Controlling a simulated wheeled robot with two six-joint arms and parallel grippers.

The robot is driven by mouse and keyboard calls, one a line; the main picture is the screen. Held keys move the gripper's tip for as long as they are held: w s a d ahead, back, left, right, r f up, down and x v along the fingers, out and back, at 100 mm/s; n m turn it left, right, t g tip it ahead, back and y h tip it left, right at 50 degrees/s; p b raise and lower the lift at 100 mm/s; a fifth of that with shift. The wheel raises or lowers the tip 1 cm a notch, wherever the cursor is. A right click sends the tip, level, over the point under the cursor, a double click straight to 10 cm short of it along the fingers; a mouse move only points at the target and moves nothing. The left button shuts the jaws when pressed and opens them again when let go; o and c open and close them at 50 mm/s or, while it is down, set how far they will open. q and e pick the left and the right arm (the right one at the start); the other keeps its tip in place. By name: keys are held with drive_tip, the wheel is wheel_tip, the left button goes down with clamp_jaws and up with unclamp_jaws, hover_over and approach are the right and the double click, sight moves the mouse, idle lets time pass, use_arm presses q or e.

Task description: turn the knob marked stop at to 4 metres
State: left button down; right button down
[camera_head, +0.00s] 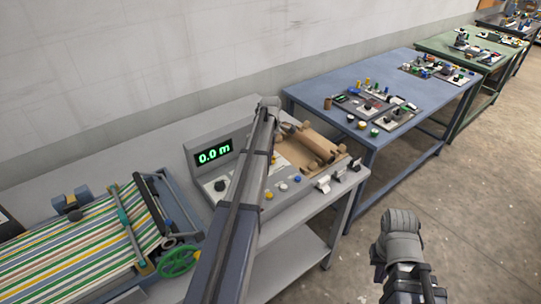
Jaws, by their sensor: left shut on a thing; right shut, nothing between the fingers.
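A grey console (209,158) on the table carries a green display (214,152) reading 0.0 m. A black knob (220,185) sits on its panel below the display, with nothing on it. I cannot read its marking or its setting. My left arm stands across the middle of the console and hides part of the panel. My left gripper's fingers are hidden, so I cannot see what they touch. My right arm shows at the lower right, over the floor and away from the console. I cannot make out its fingers.
Blue, white and yellow buttons (283,187) line the console's front, with rollers (318,149) behind. A striped fabric machine (85,245) with a green handwheel (178,261) stands at left. A blue table (405,70) with other panels is at right. Floor is clear at lower right.

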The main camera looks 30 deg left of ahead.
idle(0.4)
use_arm(q)
drive_tip(key=shift+c, duration=1.5)
unclamp_jaws()
wheel_tip(320, 180, up, 8)
drive_tip(key=p, duration=0.8)
drive_tip(key=shift+f, duration=0.1)
